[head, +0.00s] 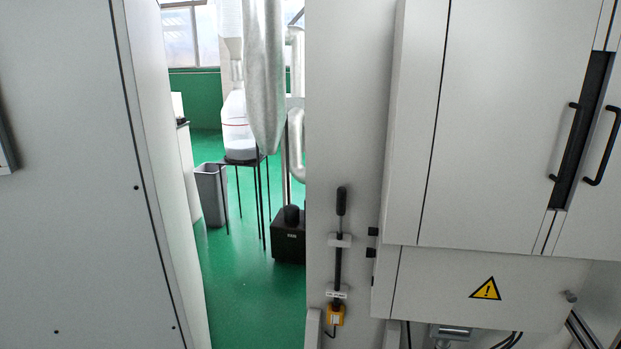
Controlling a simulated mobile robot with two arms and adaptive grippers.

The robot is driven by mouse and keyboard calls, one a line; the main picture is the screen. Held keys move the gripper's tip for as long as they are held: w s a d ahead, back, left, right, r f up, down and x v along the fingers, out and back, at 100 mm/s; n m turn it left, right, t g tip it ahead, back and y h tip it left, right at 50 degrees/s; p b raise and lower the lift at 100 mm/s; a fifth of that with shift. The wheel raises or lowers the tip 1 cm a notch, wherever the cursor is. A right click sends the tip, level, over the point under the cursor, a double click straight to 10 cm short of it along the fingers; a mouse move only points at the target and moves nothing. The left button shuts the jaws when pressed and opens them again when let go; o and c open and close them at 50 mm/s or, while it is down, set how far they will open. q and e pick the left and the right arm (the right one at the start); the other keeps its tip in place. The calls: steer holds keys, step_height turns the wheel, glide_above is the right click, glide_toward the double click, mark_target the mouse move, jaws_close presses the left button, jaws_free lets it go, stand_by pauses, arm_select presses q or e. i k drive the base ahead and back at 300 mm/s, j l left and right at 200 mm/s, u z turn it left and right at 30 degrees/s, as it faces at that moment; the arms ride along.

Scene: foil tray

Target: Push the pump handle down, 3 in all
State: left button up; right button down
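What looks like the pump handle (341,202) is a black grip at the top of a thin dark upright rod (338,266). It is mounted on the grey panel in the middle of the head view. The rod passes through two light brackets, the upper one (340,240) just below the grip. A yellow block (336,315) sits at the rod's lower end, below a small label (336,294). The handle stands upright, and nothing touches it. Neither of my grippers shows in the head view.
Grey cabinets (500,120) with black door handles stand right of the rod, above a panel with a yellow warning sign (486,289). A large grey panel (70,200) fills the left. Between them is open green floor (250,300) with a stand (240,160), grey bin (212,190) and black box (288,238).

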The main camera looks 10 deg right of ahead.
mark_target(340, 201)
steer(key=i+j, duration=0.15)
steer(key=j, duration=0.15)
steer(key=i+j+z, duration=0.1)
steer(key=j, duration=0.25)
steer(key=i+j, duration=0.2)
steer(key=i+j+z, duration=0.1)
steer(key=j, duration=0.3)
steer(key=i+j, duration=0.2)
steer(key=j, duration=0.15)
